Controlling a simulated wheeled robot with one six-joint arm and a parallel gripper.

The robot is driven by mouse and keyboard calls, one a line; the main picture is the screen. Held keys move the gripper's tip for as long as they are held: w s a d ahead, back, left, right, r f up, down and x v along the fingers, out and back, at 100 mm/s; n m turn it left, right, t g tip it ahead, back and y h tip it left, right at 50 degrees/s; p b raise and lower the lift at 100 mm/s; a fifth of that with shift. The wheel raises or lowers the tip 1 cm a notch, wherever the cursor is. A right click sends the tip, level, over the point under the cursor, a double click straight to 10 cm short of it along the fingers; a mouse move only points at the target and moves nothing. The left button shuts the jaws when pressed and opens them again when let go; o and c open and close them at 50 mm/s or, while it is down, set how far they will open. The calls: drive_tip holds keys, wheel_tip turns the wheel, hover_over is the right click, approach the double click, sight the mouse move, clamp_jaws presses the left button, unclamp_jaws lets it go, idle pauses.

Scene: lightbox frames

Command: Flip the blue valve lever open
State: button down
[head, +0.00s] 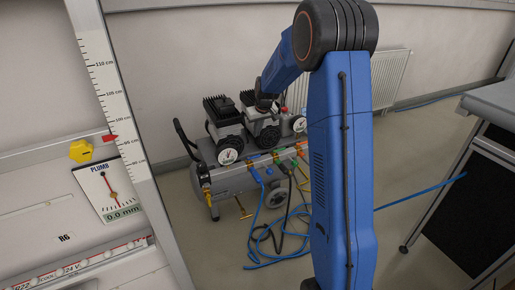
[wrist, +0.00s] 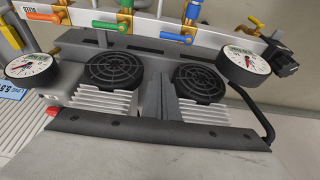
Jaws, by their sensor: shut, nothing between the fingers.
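The blue valve lever (wrist: 176,37) lies along the pale manifold bar (wrist: 225,44) at the top of the wrist view, beside its blue outlet fitting (wrist: 193,10). In the head view the blue lever (head: 255,175) is small, at the front of the compressor. My gripper (wrist: 163,82) is shut and empty, its dark fingers together in the middle of the wrist view. It is over the compressor and apart from the lever. In the head view my arm's end (head: 264,103) is by the compressor's motor heads; its fingers cannot be made out there.
A green lever (wrist: 110,26), an orange-red lever (wrist: 43,17) and a yellow lever (wrist: 257,22) share the bar. Gauges (wrist: 30,64) (wrist: 243,57) flank black fan covers (wrist: 117,70) (wrist: 200,82). Blue and black hoses (head: 270,243) lie on the floor. A radiator (head: 389,80) is behind.

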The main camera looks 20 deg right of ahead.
sight(254, 157)
drive_tip(key=shift+s+f, duration=0.2)
drive_tip(key=shift+f, duration=5)
